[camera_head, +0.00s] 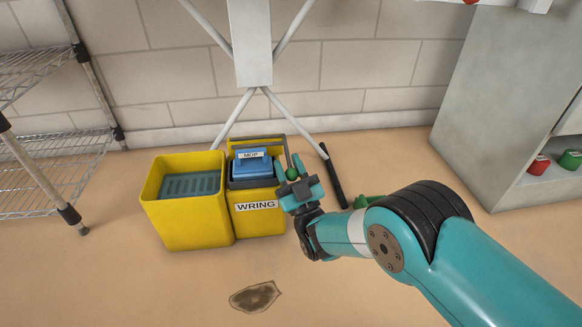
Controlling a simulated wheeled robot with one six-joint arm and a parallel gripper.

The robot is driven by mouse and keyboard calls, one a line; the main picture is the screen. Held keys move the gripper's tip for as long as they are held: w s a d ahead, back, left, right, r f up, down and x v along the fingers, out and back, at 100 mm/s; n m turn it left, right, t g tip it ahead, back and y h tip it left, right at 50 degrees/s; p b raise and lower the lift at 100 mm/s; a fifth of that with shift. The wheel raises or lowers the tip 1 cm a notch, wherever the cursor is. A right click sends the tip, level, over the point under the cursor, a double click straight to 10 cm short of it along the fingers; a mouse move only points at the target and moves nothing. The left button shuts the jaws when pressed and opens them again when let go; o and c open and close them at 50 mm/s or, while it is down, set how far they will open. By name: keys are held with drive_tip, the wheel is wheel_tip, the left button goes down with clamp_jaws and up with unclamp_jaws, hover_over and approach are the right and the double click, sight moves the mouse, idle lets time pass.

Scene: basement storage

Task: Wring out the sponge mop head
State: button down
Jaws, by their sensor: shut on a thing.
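The blue mop head (250,169), labelled MOP, sits in the top of the yellow wringer box (258,222), which is labelled WRING. A grey bar arches behind it. A thin lever with a green knob (292,174) stands at the box's right side. My gripper (291,165) is at this knob, its teal fingers on either side of it, shut on it. The lower part of the mop head is hidden inside the box.
A yellow bucket (188,220) with a grey grate (190,184) stands left of the wringer. A black-gripped rod (333,180) and a green thing (366,201) are behind my arm. Wire shelving (60,140) stands left, a grey cabinet (490,110) right. A dark stain (255,296) marks the open floor.

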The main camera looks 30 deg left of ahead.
drive_tip(key=shift+w+d+f, duration=0.15)
drive_tip(key=shift+d+f, duration=0.1)
drive_tip(key=shift+f, duration=0.1)
drive_tip(key=c, duration=0.8)
unclamp_jaws()
drive_tip(key=shift+a+r, duration=0.1)
drive_tip(key=p+v, duration=1.2)
drive_tip(key=v, duration=0.5)
drive_tip(key=shift+s+d, duration=0.25)
